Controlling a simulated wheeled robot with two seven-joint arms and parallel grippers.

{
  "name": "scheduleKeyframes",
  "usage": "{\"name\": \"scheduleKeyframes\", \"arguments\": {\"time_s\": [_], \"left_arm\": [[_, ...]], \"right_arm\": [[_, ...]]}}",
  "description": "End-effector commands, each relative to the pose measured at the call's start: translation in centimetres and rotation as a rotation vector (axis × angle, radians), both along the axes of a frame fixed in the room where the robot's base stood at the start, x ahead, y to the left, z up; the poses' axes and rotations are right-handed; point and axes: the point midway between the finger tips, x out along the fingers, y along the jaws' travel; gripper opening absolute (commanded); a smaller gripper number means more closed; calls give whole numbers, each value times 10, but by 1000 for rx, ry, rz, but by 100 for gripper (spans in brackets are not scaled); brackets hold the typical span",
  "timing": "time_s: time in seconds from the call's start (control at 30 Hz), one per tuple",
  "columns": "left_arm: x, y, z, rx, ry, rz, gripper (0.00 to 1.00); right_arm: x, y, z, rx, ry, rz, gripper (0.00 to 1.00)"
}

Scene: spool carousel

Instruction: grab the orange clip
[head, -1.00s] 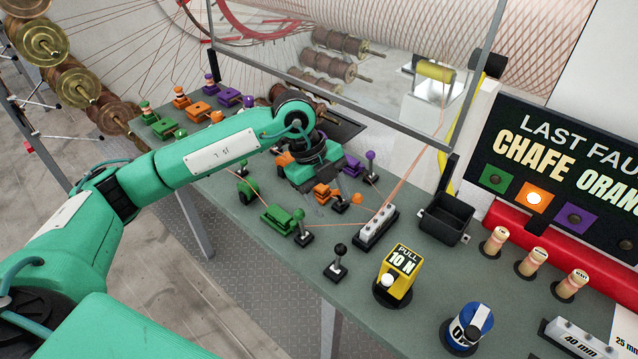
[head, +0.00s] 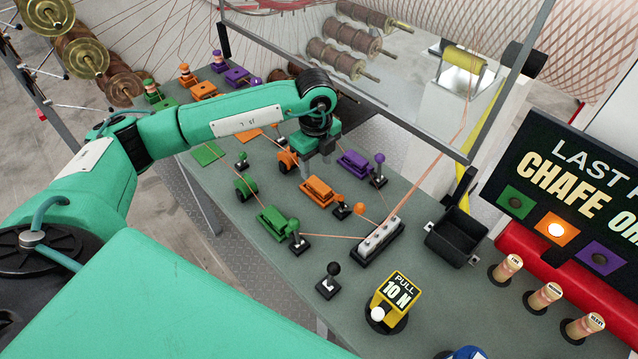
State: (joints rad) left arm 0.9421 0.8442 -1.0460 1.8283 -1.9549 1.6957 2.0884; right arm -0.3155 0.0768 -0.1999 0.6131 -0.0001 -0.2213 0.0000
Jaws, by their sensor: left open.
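The orange clip (head: 319,191) is a ribbed block lying on the grey-green bench, between a green clip (head: 272,222) and a purple clip (head: 356,164). An orange ball-topped post (head: 342,211) stands at its near right end. My left gripper (head: 314,168) points down just above and behind the orange clip. It is open, with no object visible between its fingers. I cannot tell whether the fingertips touch the clip. My right gripper is out of view.
Ball-topped posts stand beside the green and purple clips. Thin orange lines run to a pale block (head: 378,240). A black bin (head: 455,237) and yellow "PULL 10 N" block (head: 393,297) stand to the right. More coloured clips (head: 203,90) are at the far left.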

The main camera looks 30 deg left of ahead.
Motion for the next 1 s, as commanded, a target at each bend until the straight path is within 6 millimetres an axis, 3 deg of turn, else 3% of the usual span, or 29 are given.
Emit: {"name": "scheduleKeyframes", "arguments": {"time_s": [0.13, 0.4, 0.7, 0.93, 1.0], "left_arm": [[0, -1, -14, -1, 0, -1, 53], [0, -3, -33, 0, 2, -2, 53], [1, -5, -68, -1, 0, -1, 53], [1, -5, -70, -1, -1, -2, 53], [2, -5, -70, -1, -1, -2, 39]], "right_arm": [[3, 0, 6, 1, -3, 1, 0], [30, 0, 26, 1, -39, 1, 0], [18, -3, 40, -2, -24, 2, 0], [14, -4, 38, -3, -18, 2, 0], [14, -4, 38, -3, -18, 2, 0]]}}
